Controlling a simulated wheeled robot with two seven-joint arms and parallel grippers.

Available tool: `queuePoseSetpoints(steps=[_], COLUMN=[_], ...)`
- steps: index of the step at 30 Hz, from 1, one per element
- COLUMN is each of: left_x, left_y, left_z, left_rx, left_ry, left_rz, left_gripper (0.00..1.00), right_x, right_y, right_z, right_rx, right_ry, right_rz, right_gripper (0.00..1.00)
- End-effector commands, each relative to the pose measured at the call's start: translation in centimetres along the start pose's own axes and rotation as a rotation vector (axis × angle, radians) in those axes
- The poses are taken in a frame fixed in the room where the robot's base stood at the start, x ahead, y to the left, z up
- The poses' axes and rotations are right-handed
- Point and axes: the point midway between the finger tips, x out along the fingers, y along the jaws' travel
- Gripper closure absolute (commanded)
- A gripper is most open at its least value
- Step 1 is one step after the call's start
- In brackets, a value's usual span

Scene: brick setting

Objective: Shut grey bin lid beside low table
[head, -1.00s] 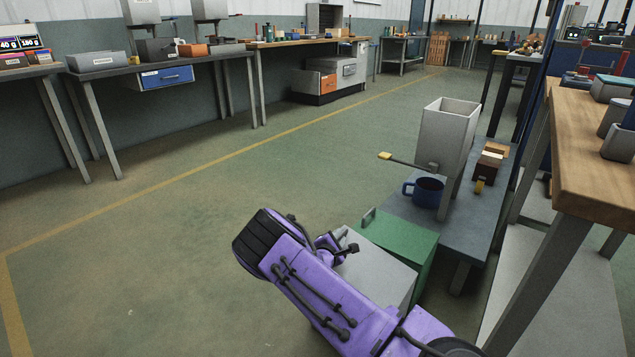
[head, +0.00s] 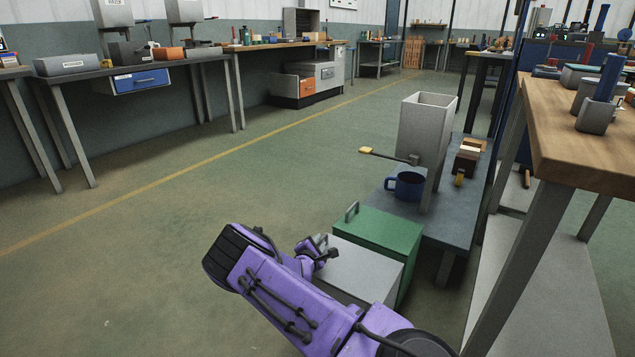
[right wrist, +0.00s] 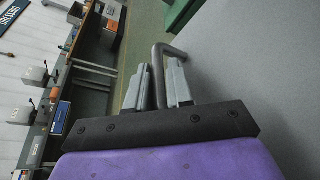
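The grey bin (head: 365,272) stands in front of the green bin, near the low table (head: 446,224). Its flat grey lid looks close to level; whether a gap is left under it I cannot tell. My purple right arm reaches in from the bottom, and its right gripper (head: 324,252) is at the lid's far left edge. In the right wrist view the two fingers (right wrist: 157,88) sit closely on either side of the lid's bent grey handle (right wrist: 174,50) and look shut on it. The grey surface (right wrist: 265,60) beside it is the lid. My left gripper is out of view.
The green bin (head: 384,235) with its handle touches or nearly touches the grey bin. On the low table are a blue mug (head: 408,186), a tall grey box (head: 424,130) and small blocks. A wooden workbench (head: 565,130) stands at right. Floor at left is clear.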

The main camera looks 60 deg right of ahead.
Motion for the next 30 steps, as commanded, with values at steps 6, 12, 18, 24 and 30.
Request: queuePoseSetpoints(steps=[6, 12, 18, 24, 30], left_x=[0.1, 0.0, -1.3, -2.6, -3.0], left_y=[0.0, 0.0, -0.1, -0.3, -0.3], left_z=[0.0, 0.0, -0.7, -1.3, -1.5], left_rx=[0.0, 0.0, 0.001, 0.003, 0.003], left_ry=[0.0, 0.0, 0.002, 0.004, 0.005], left_rz=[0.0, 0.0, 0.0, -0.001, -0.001], left_gripper=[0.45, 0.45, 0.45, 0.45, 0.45], right_x=[-0.1, -0.1, -3.3, -8.1, -10.5], right_y=[0.1, 0.0, 0.4, 0.4, 0.2], right_z=[-0.6, -0.3, 0.0, -0.1, -0.3], right_rx=[0.0, 0.0, -0.003, -0.002, 0.0], right_ry=[0.012, 0.008, 0.009, 0.011, 0.01], right_rz=[0.002, 0.0, 0.0, 0.0, 0.001], right_gripper=[0.6, 0.6, 0.6, 0.6, 0.6])
